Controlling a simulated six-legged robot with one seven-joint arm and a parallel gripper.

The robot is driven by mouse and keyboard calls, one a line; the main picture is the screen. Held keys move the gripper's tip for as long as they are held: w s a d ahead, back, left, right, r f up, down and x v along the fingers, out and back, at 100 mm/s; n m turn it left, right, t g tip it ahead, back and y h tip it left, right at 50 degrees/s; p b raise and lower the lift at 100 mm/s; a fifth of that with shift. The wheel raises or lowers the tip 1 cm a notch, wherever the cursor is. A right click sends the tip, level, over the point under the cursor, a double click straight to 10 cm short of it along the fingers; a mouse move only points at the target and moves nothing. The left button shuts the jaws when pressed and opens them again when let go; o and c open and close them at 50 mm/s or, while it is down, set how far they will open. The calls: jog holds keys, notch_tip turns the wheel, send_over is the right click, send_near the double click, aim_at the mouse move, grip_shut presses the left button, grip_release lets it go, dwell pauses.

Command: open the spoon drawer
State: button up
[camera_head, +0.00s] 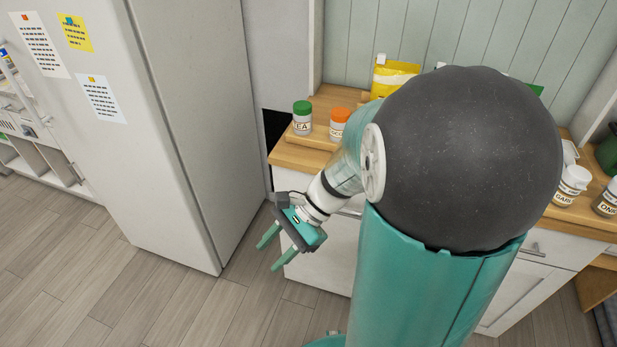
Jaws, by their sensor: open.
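A white cabinet with a wooden top stands behind my arm. Its right drawer front (566,251) shows a metal handle (535,250) and looks shut. Part of a left drawer front (345,227) shows beside my forearm, with much of it hidden by my arm. No label tells which one is the spoon drawer. My gripper (267,259) is open and empty, with its two green fingers pointing down and left. It is in front of the cabinet's left end, apart from any handle.
A tall grey-white fridge (205,120) stands at the left. Jars with green (302,116) and orange (339,124) lids and a yellow bag (394,77) stand on the counter. White-lidded jars (571,184) are at the right. The wood floor (120,285) in front is clear.

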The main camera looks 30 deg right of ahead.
jog(key=w+d+f+m+t+y, duration=0.1)
jog(key=w+d+f+m+t, duration=0.1)
jog(key=d+f+m+t, duration=0.6)
jog(key=w+d+f+m+t+y, duration=0.1)
jog(key=w+d+f+m+t, duration=0.15)
jog(key=d+m+t, duration=0.75)
jog(key=s+d+f+m+h, duration=0.5)
jog(key=d+f+m+h, duration=0.45)
jog(key=m+h, duration=0.7)
jog(key=w+y, duration=0.1)
jog(key=w, duration=0.3)
jog(key=w+r+m, duration=0.1)
jog(key=w, duration=0.4)
jog(key=w+m+y, duration=0.1)
jog(key=w, duration=0.3)
jog(key=shift+w+d+r+m+y, duration=0.25)
jog(key=shift+w+d+y, duration=0.05)
jog(key=shift+d+y, duration=0.1)
jog(key=shift+c, duration=0.2)
grip_shut()
